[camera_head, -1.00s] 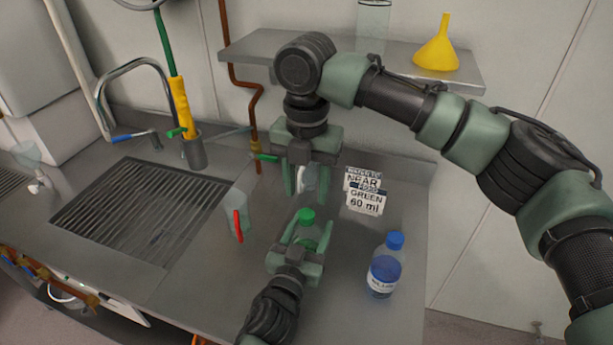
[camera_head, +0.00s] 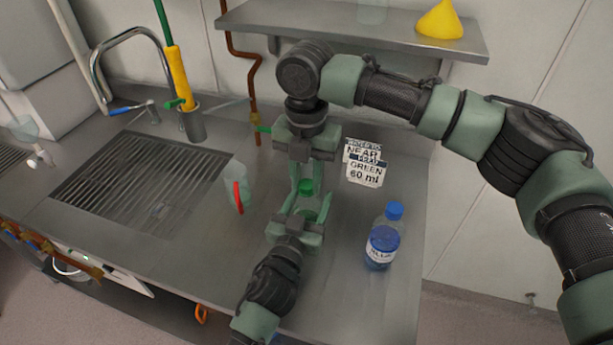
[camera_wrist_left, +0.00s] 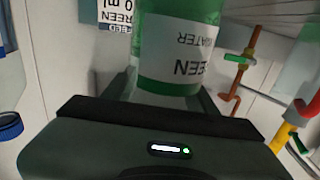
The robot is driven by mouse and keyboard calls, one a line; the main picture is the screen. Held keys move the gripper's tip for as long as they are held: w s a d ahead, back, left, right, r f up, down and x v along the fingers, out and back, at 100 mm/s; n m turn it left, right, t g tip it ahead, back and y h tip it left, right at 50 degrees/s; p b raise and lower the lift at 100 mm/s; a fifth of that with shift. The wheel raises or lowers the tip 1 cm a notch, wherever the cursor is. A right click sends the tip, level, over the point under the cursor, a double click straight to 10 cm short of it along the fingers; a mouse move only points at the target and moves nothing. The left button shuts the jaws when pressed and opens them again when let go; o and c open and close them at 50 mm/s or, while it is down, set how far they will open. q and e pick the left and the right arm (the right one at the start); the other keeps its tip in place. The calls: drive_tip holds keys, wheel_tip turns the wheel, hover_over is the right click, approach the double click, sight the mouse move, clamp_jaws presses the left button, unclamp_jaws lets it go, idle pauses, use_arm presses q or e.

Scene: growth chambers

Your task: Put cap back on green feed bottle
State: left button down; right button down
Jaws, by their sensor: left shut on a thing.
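The green feed bottle (camera_wrist_left: 168,60) is upright in my left gripper (camera_head: 302,222), which is shut around its body. Its white label reads upside down in the left wrist view. A green cap (camera_head: 306,187) shows at the top of the bottle in the head view; whether it is seated on the neck cannot be told. My right gripper (camera_head: 306,185) points down from above, with its two fingers on either side of the cap. I cannot tell whether they touch it. The bottle's top is out of the left wrist view.
A blue bottle (camera_head: 381,248) with a blue cap stands to the right on the steel counter (camera_head: 345,285). A sign (camera_head: 365,172) reading GREEN 60 ml stands behind. A clear jug with a red handle (camera_head: 238,197) stands left, beside the sink grating (camera_head: 140,185). A shelf (camera_head: 300,28) holds a yellow funnel (camera_head: 440,20).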

drive_tip(key=m, duration=0.6)
drive_tip(key=shift+f+m, duration=0.1)
drive_tip(key=shift+m, duration=0.2)
drive_tip(key=m, duration=0.8)
drive_tip(key=shift+m, duration=0.4)
drive_tip(key=m, duration=0.8)
drive_tip(key=shift+a+m, duration=0.1)
drive_tip(key=shift+m, duration=0.3)
drive_tip(key=m, duration=0.6)
drive_tip(key=shift+m, duration=0.4)
drive_tip(key=c, duration=1.1)
unclamp_jaws()
